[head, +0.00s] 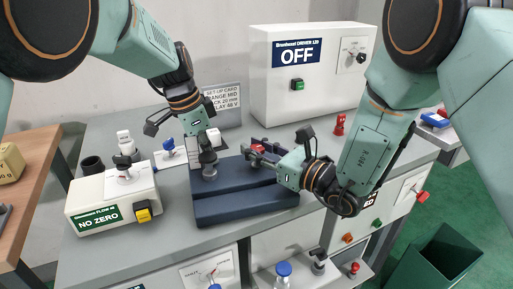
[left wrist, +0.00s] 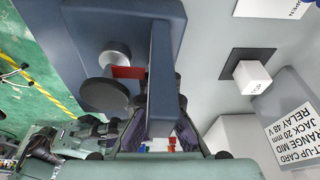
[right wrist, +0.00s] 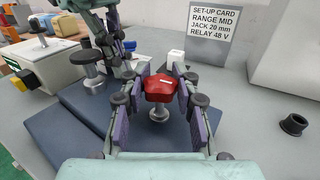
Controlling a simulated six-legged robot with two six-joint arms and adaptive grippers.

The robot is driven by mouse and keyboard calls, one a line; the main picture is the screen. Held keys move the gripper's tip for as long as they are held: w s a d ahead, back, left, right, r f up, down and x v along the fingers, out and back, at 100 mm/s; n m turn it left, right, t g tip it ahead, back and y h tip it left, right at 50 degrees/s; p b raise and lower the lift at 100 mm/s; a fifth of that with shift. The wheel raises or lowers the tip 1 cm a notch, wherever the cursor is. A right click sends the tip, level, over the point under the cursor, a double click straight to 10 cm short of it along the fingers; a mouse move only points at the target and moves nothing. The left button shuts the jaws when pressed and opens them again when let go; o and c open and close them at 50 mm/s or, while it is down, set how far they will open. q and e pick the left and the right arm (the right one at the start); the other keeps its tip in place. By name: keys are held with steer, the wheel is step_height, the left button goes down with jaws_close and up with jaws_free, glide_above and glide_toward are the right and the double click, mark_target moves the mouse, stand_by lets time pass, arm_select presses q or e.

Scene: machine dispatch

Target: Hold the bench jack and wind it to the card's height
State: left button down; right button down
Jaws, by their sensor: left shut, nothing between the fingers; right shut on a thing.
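A dark blue two-part block (head: 235,208) lies on the bench; I take it for the bench jack, and it also shows in the right wrist view (right wrist: 65,125). A grey post with round discs (right wrist: 93,68) stands on its left part. My right gripper (right wrist: 160,92) is shut on a red knob (right wrist: 159,87) on a grey stem. My left gripper (head: 207,145) is shut and empty, pointing down by the grey post. The set-up card (right wrist: 214,20) reads range mid, jack 20 mm, relay 48 V.
A white box marked OFF (head: 310,75) stands behind. A box labelled NO ZERO (head: 112,198), with a yellow switch (head: 142,215), stands at the left. A green bin (head: 440,262) stands below the bench.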

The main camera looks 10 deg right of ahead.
steer(key=shift+r+m+t+h, duration=0.1)
steer(key=shift+m+t+h, duration=0.5)
steer(key=shift+h, duration=0.1)
stand_by(3.0)
steer(key=c, duration=1)
jaws_free()
steer(key=shift+s, duration=0.1)
steer(key=v, duration=1.2)
